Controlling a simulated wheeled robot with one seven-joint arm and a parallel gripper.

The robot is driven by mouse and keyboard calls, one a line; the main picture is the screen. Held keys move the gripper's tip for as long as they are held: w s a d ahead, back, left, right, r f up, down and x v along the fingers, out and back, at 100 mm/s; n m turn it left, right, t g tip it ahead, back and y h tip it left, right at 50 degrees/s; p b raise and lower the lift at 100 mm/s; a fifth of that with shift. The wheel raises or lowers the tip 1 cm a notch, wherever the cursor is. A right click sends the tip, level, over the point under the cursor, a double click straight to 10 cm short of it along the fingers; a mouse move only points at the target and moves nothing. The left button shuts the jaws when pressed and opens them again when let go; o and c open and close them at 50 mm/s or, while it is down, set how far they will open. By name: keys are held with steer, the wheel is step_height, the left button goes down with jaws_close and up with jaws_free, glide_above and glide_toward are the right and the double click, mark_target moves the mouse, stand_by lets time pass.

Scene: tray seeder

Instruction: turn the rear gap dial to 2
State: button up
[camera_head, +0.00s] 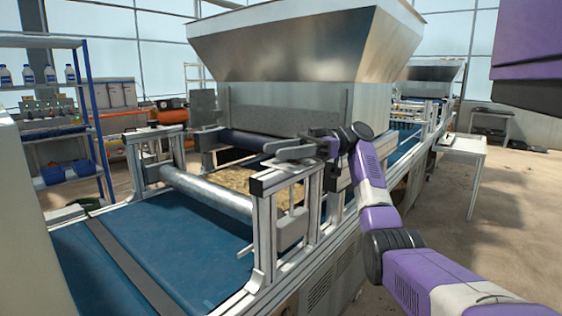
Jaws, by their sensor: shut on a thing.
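My gripper (290,149) reaches in from the right at the end of my purple and white arm. Its grey fingers point left, near the top of the seeder's roller frame (262,187) and in front of the hopper body. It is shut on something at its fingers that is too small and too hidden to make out. I cannot pick out the rear gap dial, its numbers or its pointer in this view.
A large metal hopper (300,45) overhangs the space just behind my gripper. A metal roller (205,190) and metal posts stand close in front of it. A blue belt (165,245) runs below. A white table (462,150) stands at right, beside open floor.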

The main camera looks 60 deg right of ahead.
mark_target(308, 159)
steer(key=shift+a+f+n+g, duration=0.1)
steer(key=shift+f+n+g, duration=0.05)
steer(key=shift+n+g, duration=0.2)
steer(key=o, duration=1.4)
steer(key=shift+s, duration=0.1)
steer(key=shift+b+v, duration=0.5)
steer(key=shift+v, duration=3.35)
